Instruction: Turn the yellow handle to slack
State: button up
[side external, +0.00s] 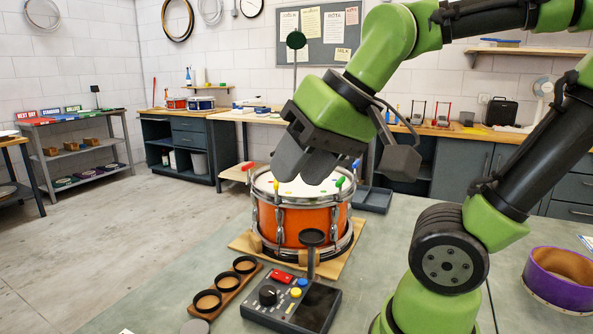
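The orange drum (306,225) stands upright on a wooden board (246,243) on the bench, with a chrome rim and a pale head. A small yellow handle (276,186) shows at the rim on the near left, above a chrome lug. A green handle (339,183) is at the near right, a red one (248,167) at the left and a blue one (356,164) at the right. My gripper (304,178) points down over the drum head, above and right of the yellow handle and seemingly apart from it. Its grey fingers overlap in this view, so their gap is unclear.
A control box (290,304) with a knob, buttons and an upright post stands before the drum. A wooden strip with dark rings (226,288) lies left of it. A grey tray (373,199) lies behind. A purple hoop (559,279) sits far right.

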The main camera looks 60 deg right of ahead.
jog(key=w+d+m+g+h, duration=0.2)
jog(key=w+d+m+h, duration=0.15)
jog(key=w+d, duration=0.55)
jog(key=m+g+h, duration=0.2)
jog(key=m, duration=0.2)
send_over(276, 188)
notch_tip(276, 188, down, 5)
jog(key=shift+n, duration=0.25)
jog(key=x, duration=0.5)
jog(key=a+x, duration=0.1)
jog(key=x, duration=0.2)
jog(key=shift+s+d+f, duration=0.2)
jog(key=shift+f, duration=0.35)
grip_shut()
